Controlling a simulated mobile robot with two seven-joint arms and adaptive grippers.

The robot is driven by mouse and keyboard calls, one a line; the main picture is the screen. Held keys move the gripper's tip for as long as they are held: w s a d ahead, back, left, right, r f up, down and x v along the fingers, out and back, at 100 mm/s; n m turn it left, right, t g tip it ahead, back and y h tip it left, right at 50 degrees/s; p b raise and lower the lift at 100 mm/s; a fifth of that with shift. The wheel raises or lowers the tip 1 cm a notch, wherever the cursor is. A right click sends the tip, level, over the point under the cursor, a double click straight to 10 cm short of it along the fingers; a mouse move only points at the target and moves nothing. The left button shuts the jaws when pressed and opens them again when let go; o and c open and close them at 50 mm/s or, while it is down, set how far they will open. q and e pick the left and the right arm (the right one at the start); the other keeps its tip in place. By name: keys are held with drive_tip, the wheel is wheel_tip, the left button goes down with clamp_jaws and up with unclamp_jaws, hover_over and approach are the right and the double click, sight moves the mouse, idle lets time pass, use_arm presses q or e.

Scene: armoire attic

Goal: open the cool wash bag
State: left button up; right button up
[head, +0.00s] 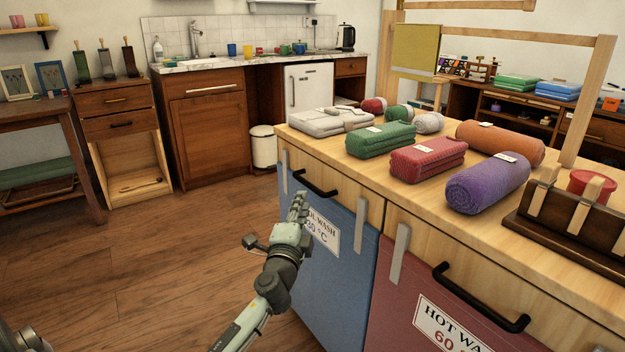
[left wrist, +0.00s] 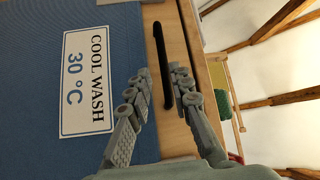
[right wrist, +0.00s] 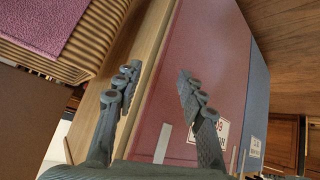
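The cool wash bag (head: 340,277) is a blue front under the wooden counter, with a white "COOL WASH 30 °C" label (left wrist: 88,82). A black bar handle (head: 315,184) is fixed above it on the wooden rail. My left gripper (head: 299,205) is in front of the bag. In the left wrist view the handle (left wrist: 163,55) shows between the open fingers (left wrist: 160,85); I cannot tell whether they touch it. My right gripper (right wrist: 155,92) is open and empty in the right wrist view, near the red hot wash front (right wrist: 205,60).
The hot wash bag (head: 420,310) with its own black handle (head: 480,298) is to the right. Rolled and folded towels (head: 428,158) and a dark wooden rack (head: 565,228) lie on the counter (head: 400,195). The floor (head: 180,270) to the left is clear.

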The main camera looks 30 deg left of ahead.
sight(308, 182)
use_arm(q)
drive_tip(key=x, duration=0.8)
drive_tip(key=shift+r, duration=0.25)
clamp_jaws()
drive_tip(key=shift+s, duration=0.1)
